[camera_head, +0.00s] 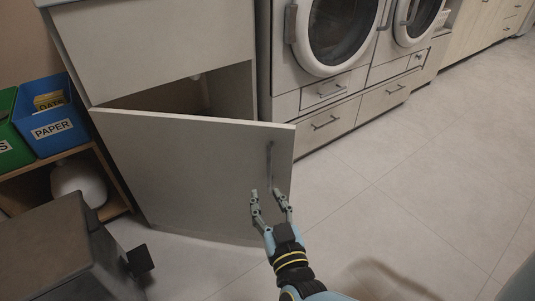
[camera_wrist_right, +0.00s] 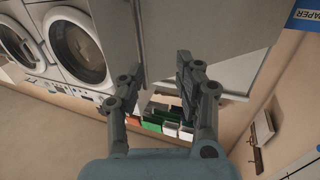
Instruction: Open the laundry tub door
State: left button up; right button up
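The laundry tub cabinet door (camera_head: 190,170) is a pale grey panel, swung partly open, with a dark gap into the cabinet (camera_head: 150,55) above its top edge. Its vertical bar handle (camera_head: 269,158) is near the free right edge. My right gripper (camera_head: 269,193) is open, its fingers apart just below the handle and in front of the door; I cannot tell whether it touches. In the right wrist view the open fingers (camera_wrist_right: 156,78) have nothing visible between them, and a grey panel (camera_wrist_right: 225,30), probably the door, is beyond them. My left gripper is not in view.
Washing machines (camera_head: 340,30) with drawers (camera_head: 330,122) stand right of the cabinet. A blue paper bin (camera_head: 52,125) and a green bin (camera_head: 12,150) sit on a wooden shelf at left. A dark grey box (camera_head: 60,255) stands at lower left. Floor (camera_head: 400,190) at right is clear.

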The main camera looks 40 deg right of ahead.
jog(key=s+a, duration=0.4)
jog(key=s, duration=0.1)
dwell(0.5)
jog(key=shift+s+a, duration=0.1)
jog(key=shift+s, duration=0.05)
jog(key=v, duration=0.7)
jog(key=shift+s, duration=0.25)
jog(key=shift+w, duration=0.1)
jog(key=x, duration=0.8)
jog(key=shift+a, duration=0.15)
jog(key=shift+w+r+p, duration=0.1)
jog(key=shift+p, duration=0.2)
